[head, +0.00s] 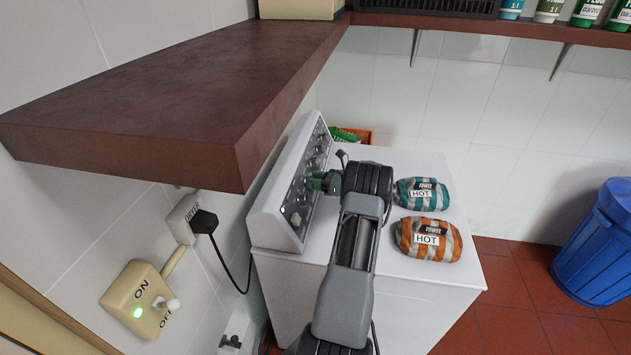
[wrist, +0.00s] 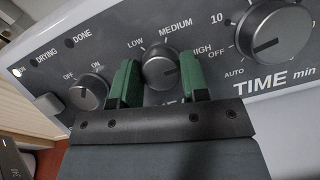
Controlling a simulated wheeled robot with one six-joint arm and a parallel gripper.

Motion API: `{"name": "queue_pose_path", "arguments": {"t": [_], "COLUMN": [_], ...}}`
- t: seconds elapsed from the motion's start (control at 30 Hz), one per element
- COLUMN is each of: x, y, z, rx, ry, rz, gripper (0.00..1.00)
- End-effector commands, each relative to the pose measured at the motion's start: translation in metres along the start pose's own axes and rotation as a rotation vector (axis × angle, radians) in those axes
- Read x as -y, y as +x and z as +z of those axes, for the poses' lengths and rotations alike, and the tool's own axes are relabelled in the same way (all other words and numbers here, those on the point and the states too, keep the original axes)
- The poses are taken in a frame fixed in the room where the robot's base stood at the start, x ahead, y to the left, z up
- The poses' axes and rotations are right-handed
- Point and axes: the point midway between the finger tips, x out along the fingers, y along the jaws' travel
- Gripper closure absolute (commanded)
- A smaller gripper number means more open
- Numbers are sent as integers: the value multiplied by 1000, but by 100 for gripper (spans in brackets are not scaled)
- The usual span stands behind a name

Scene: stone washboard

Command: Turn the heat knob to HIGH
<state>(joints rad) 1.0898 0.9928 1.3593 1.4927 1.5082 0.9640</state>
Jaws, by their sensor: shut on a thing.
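The heat knob (wrist: 160,72) is a round dark grey knob on the grey panel, with LOW, MEDIUM and HIGH printed around it. HIGH is at its upper right. Its pointer mark is small and seems to face up, near MEDIUM; I cannot tell exactly. My gripper (wrist: 157,65) has its two green fingers on either side of this knob and is shut on it. In the head view my gripper (head: 317,182) reaches left to the panel (head: 283,190) of the white dryer (head: 300,275) and hides the knob.
An OFF/ON knob (wrist: 88,92) is left of the heat knob, and the larger TIME knob (wrist: 273,35) is at right. A brown shelf (head: 150,95) overhangs the panel's left. Teal (head: 422,193) and orange (head: 430,240) towel bundles lie on the dryer, right of my arm.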

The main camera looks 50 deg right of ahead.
Motion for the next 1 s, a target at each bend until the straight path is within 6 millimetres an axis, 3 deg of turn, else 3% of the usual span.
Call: {"name": "queue_pose_path", "arguments": {"t": [0.4, 0.43, 0.67, 1.0], "x": [-1, -1, -1, 0], "y": [0, 0, 1, -4], "z": [-6, -6, -4, -2], "rx": [-6, -6, -4, -2], "ry": [16, 16, 10, 6], "rz": [0, 0, 1, 0], "gripper": [82, 56, 34, 33]}}
